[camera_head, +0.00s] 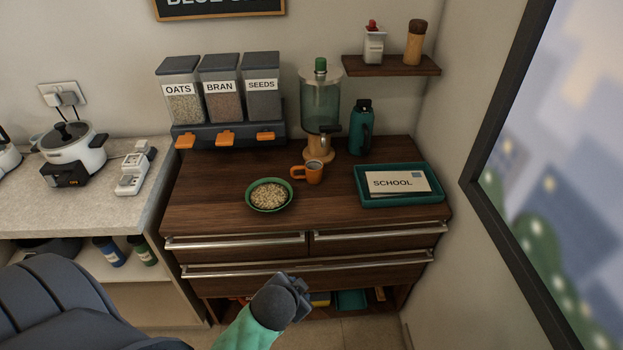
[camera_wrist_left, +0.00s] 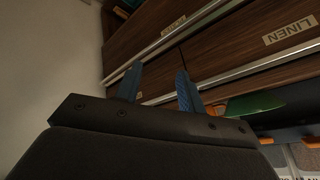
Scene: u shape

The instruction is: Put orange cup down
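The orange cup (camera_head: 314,172) stands upright on the dark wooden dresser top, its handle toward the left. It is right of the green bowl and just in front of the drink dispenser's wooden base. My left gripper (camera_head: 298,285) is low in front of the drawers, below and apart from the cup. In the left wrist view its two blue fingers (camera_wrist_left: 158,85) stand apart with nothing between them. My right gripper is not in view.
A green bowl of oats (camera_head: 269,196), a drink dispenser (camera_head: 320,100), a teal bottle (camera_head: 361,128) and a teal tray (camera_head: 366,184) holding a SCHOOL envelope surround the cup. Cereal dispensers (camera_head: 229,137) stand behind. The dresser's left front is bare. Drawer handles (camera_head: 300,267) stick out near my gripper.

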